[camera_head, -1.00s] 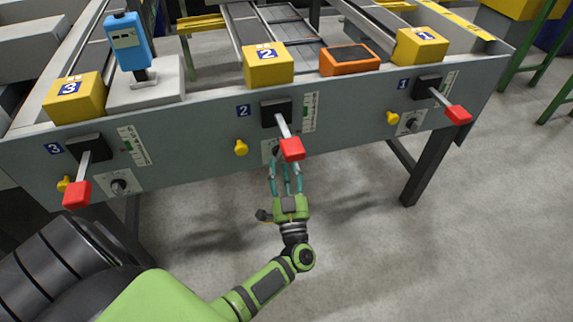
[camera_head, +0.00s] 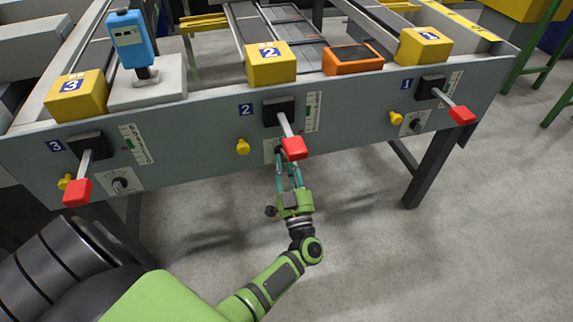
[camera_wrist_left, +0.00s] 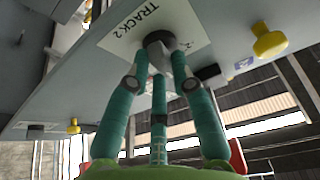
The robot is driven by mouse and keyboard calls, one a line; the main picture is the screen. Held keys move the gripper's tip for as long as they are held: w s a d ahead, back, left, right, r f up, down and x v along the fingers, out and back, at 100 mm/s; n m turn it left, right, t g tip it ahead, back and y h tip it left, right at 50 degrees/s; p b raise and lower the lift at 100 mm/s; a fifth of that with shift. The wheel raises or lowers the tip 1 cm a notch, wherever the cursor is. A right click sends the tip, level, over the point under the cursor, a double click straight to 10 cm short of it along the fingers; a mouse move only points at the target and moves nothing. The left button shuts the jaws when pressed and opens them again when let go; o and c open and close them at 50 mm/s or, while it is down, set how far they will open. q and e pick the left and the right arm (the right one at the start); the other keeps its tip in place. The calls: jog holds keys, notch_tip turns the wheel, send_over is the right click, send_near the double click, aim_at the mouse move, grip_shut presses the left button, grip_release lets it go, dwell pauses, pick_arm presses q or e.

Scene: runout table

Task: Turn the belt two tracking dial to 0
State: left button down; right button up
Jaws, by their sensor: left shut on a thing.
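The belt two tracking dial is a dark round knob (camera_wrist_left: 158,42) on a white plate (camera_wrist_left: 120,32) marked "TRACK 2" in the left wrist view. In the head view most of it is hidden behind the red lever handle of station 2 (camera_head: 294,148). My left gripper (camera_head: 282,160) reaches up from below to the panel under that handle. In the left wrist view the teal fingers of my left gripper (camera_wrist_left: 159,62) are closed around the dial. The dial's pointer and its scale marks are largely hidden by the fingers. My right gripper is not in view.
The station 2 lever hangs just in front of the dial. A yellow knob (camera_head: 243,146) sits left of it; it also shows in the left wrist view (camera_wrist_left: 270,40). Dials for stations 3 (camera_head: 120,185) and 1 (camera_head: 415,125) are on either side. The floor below is clear.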

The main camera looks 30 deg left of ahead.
pick_arm(q)
jog(key=shift+n+g+y, duration=0.5)
jog(key=shift+n+g, duration=0.1)
jog(key=shift+n, duration=0.8)
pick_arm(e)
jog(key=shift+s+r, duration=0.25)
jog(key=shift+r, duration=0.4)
pick_arm(q)
jog(key=c, duration=1.1)
grip_release()
jog(key=shift+o, duration=0.2)
jog(key=shift+r+m, duration=0.1)
jog(key=shift+m, duration=0.2)
